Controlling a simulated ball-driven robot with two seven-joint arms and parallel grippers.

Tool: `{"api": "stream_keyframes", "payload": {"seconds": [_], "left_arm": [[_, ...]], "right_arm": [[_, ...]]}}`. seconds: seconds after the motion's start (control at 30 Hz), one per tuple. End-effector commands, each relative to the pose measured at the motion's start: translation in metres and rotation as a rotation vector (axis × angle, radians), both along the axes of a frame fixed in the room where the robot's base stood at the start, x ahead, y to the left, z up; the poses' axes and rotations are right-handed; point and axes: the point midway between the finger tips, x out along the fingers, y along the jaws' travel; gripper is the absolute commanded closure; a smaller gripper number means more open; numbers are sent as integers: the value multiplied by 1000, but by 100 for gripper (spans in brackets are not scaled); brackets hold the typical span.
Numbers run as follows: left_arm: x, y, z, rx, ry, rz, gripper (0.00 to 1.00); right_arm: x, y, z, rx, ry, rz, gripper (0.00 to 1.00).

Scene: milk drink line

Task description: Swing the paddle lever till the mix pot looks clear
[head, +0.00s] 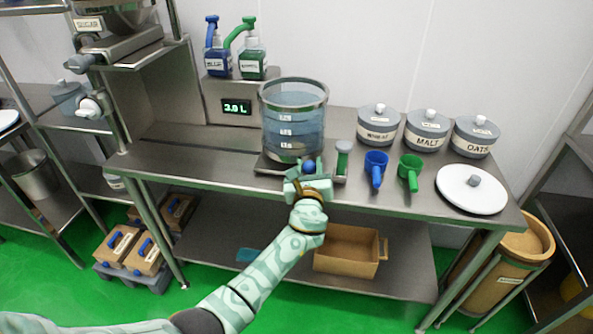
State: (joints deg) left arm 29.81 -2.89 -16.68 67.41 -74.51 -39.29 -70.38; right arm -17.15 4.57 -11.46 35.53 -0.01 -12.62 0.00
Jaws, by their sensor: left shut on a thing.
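The mix pot (293,120) is a clear, marked vessel on a metal base at the middle of the counter. It holds bluish, see-through liquid, and a paler greyish patch shows near its bottom. The paddle lever's blue ball knob (308,165) is in front of the pot at its lower right. My left gripper (308,178) is at this knob and shut on the lever; its fingers hide most of the lever. The paddle inside the pot cannot be made out. My right gripper is not in view.
Two pump bottles (252,62) stand behind, above a display (236,107) reading 3.0 L. The counter's left is clear.

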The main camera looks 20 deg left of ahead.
Motion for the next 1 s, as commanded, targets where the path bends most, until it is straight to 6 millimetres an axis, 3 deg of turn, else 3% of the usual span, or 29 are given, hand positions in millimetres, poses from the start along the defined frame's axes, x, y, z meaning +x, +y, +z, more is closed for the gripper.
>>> {"api": "stream_keyframes", "payload": {"seconds": [0.3, 0.83, 0.87, 0.9, 0.93, 1.0], "left_arm": [[13, -16, 0, -2, -1, -5, 100], [15, -18, 1, -2, -1, -4, 100], [15, -18, 1, -2, -1, -4, 63], [15, -18, 1, -2, -1, -4, 52], [15, -18, 1, -2, -1, -4, 46], [15, -17, 1, -1, -1, -3, 46]], "right_arm": [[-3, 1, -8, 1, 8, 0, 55], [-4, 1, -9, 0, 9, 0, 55], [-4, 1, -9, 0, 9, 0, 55], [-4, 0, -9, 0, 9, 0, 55], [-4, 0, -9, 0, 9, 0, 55], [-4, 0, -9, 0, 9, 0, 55]]}}
